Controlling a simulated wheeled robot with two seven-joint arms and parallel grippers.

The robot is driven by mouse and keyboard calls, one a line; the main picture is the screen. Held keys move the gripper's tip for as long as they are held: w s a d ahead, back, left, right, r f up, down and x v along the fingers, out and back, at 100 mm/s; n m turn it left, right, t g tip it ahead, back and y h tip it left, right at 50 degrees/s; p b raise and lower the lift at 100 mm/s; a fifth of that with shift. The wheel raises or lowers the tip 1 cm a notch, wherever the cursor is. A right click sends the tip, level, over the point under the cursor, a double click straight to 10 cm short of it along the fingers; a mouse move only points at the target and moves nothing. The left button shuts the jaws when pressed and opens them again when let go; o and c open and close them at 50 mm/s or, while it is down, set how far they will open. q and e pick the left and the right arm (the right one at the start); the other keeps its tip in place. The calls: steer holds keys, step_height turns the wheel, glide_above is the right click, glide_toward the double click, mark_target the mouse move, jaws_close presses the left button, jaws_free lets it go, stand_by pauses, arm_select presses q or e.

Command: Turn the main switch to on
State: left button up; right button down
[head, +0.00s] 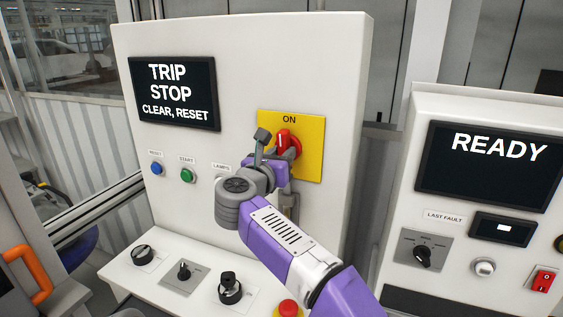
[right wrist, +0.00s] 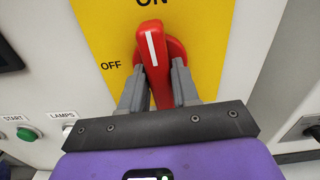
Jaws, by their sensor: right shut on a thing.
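The main switch (head: 287,141) is a red rotary handle on a yellow plate (head: 311,160) at the right of the white panel. In the right wrist view the red handle (right wrist: 153,62) stands nearly upright, its white line tilted slightly left of the ON label at the top. The OFF label is at its left. My right gripper (head: 277,152) is shut on the red handle, one grey finger on each side; it also shows in the right wrist view (right wrist: 155,88). The gripper hides the lower part of the plate. My left gripper is not in view.
A screen (head: 174,93) on the panel reads TRIP STOP CLEAR, RESET. Below it are a blue button (head: 156,169) and a green button (head: 187,175). Black knobs (head: 231,288) and a red button (head: 289,308) sit on the lower ledge. A second panel (head: 401,160) reads READY.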

steer(key=shift+r+m, duration=0.15)
steer(key=shift+m, duration=0.15)
stand_by(0.4)
steer(key=c, duration=0.9)
jaws_free()
steer(key=b+v, duration=0.1)
steer(key=v, duration=0.6)
steer(key=shift+s+a+b, duration=0.1)
steer(key=shift+s+b, duration=0.2)
steer(key=shift+s, duration=0.05)
